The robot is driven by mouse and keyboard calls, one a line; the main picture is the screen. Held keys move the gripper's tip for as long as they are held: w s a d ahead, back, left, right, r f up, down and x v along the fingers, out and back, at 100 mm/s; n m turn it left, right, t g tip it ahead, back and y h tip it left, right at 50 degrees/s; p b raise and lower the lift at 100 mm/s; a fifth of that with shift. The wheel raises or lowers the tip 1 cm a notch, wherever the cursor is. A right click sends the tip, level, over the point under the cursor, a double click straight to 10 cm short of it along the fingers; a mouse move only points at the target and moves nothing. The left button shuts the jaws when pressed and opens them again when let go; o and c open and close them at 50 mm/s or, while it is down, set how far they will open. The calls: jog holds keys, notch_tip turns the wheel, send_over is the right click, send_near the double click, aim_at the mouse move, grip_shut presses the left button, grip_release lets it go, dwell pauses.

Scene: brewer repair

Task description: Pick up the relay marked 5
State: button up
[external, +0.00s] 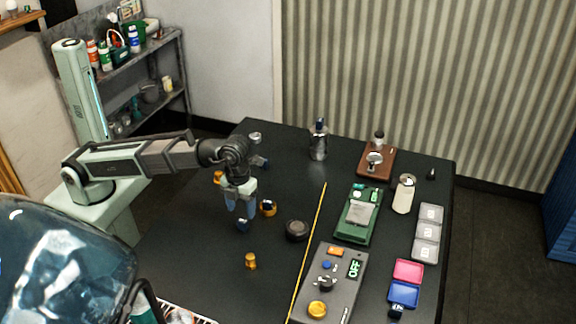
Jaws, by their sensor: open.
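No relay marked 5 can be told apart, as any marks are too small to read. A small dark blue block with a pale edge (242,226) is on the black table, directly below my gripper in the picture. My gripper (241,211) points down with open, seemingly empty fingers. Whether the fingers reach around the block or stay above it I cannot tell. Another small dark piece sits in or on a round orange-brown holder (268,210) just right of my gripper. A further dark blue piece (396,311) lies by the blue tray.
A round black object (297,230) and a small brass piece (251,261) stand near my gripper. A yellow rod (313,235) crosses the table. Right of it are a grey control box (345,270), a green scale (346,222), grey bins (428,232), and pink (408,270) and blue (404,294) trays.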

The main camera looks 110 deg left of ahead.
aim_at(243, 220)
jog(key=shift+f, duration=2.35)
jog(key=c, duration=1.1)
jog(key=shift+r, duration=0.15)
